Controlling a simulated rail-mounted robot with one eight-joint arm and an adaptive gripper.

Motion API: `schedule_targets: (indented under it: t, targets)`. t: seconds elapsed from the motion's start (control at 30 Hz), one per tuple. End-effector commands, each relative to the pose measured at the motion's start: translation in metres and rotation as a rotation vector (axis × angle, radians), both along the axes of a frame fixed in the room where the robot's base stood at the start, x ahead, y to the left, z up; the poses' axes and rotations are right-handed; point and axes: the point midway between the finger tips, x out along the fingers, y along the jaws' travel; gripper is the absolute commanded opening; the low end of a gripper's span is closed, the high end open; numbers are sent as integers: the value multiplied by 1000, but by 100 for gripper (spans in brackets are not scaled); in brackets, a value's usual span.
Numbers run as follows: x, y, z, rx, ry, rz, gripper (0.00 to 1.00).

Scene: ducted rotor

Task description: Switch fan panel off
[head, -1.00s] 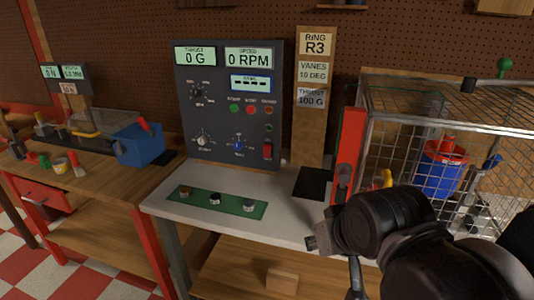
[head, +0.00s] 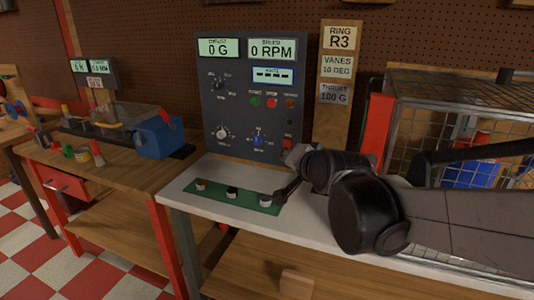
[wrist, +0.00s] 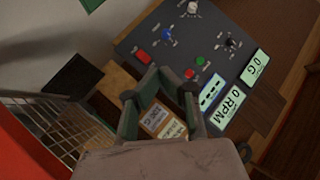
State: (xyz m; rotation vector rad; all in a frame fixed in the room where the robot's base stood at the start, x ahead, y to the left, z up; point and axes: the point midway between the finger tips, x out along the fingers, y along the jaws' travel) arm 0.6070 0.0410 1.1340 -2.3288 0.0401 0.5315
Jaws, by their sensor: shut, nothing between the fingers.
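The dark fan panel (head: 240,125) stands upright on the white bench. Its displays read 0 G and 0 RPM, and a smaller display shows dashes. The red switch (head: 287,143) is at its lower right corner; which way it is set is too small to tell. In the wrist view the switch (wrist: 143,57) shows just past my fingertips. A green button (wrist: 200,62) and a red button (wrist: 189,74) are beside each other on the panel. My gripper (wrist: 167,80) is shut and empty, in front of the panel's lower right. In the head view its fingertips are small and dark.
A green mat (head: 215,196) with several small knobs lies on the bench before the panel. A wooden board with labels (head: 339,80) stands right of the panel. A red post (head: 374,125) and wire cage (head: 450,90) are further right. A blue box (head: 158,137) sits on the left bench.

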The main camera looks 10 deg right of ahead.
Motion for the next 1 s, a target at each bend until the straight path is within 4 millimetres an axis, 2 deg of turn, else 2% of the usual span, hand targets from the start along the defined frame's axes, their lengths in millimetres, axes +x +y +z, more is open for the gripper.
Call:
schedule_targets:
  t: [0.1, 0.5, 0.8, 1.0]
  targets:
    - [29, 3, -5, 95, -57, -36, 0]
    - [110, 3, -22, 438, -249, -147, 0]
    - [158, -3, -49, 703, -389, -212, 0]
    - [177, -9, -68, 848, -464, -239, 0]
